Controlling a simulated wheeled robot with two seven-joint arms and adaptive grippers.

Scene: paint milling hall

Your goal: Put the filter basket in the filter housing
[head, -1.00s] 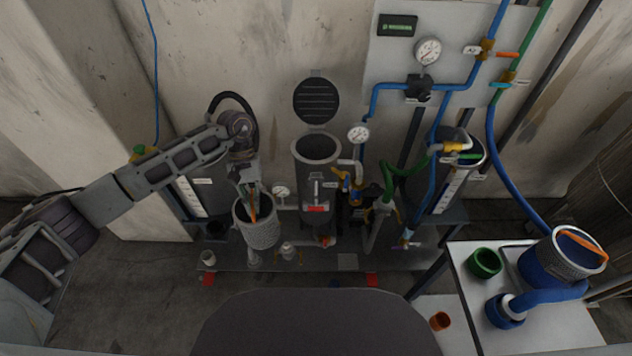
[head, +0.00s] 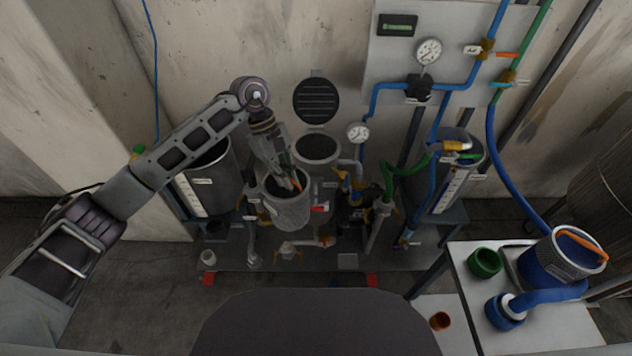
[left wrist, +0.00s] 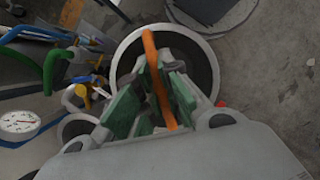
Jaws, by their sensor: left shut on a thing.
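My left gripper (head: 293,184) is shut on the orange handle (left wrist: 160,80) of a grey perforated filter basket (head: 290,212). The basket hangs roughly upright in the air, in front of and a little left of the filter housing. In the left wrist view the handle runs between the green finger pads, and the basket rim (left wrist: 215,75) shows behind them. The filter housing (head: 318,148) is an open grey cylinder with its dark round lid (head: 316,101) raised behind it. The basket and gripper hide part of the housing's lower body. My right gripper is not in view.
A grey tank (head: 212,178) stands left of the housing, and a second tank (head: 447,180) stands to the right. Pipes, valves and a gauge (head: 358,133) crowd the housing's right side. A white table (head: 470,265) at right holds a blue container (head: 548,262) with another orange-handled basket and a green cup (head: 485,263).

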